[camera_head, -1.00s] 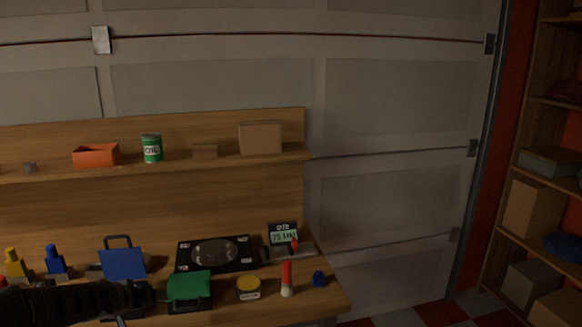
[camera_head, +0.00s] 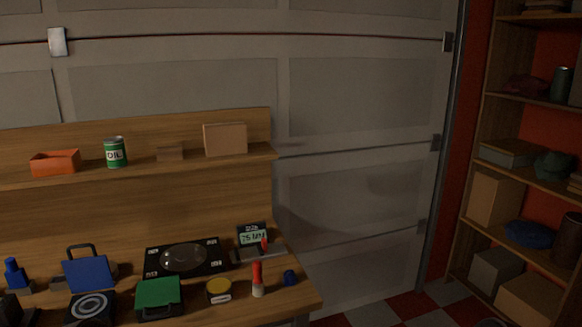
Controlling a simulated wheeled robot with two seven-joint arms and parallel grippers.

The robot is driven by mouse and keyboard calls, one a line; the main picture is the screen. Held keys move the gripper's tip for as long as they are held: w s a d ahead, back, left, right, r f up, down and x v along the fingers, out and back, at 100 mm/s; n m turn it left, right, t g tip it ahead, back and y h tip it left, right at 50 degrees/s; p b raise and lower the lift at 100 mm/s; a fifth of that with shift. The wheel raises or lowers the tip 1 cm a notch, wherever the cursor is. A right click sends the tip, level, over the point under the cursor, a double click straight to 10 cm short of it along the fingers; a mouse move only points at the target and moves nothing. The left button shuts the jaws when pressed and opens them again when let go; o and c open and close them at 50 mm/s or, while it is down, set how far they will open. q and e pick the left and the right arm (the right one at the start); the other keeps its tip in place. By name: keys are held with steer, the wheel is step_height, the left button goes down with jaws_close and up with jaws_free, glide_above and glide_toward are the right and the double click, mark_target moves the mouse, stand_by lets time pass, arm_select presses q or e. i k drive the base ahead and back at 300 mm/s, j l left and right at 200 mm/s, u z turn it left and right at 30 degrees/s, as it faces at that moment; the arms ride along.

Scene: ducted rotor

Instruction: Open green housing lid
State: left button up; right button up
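The green housing (camera_head: 158,291) sits on the workbench near its front edge, at the lower left of the head view. Its green lid appears shut, lying over a dark base with a dark handle at the front. A blue housing (camera_head: 88,273) with a dark handle stands behind and to its left. Neither of my grippers can be made out in the head view, and nothing touches the green lid.
A black block with white rings (camera_head: 90,307) lies left of the green housing. A yellow-topped tin (camera_head: 218,290) and a red-and-white tube (camera_head: 257,279) stand to its right. A black plate with a round disc (camera_head: 184,257) lies behind. A shelf (camera_head: 190,160) runs above.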

mark_target(151, 293)
steer(key=u, duration=1.25)
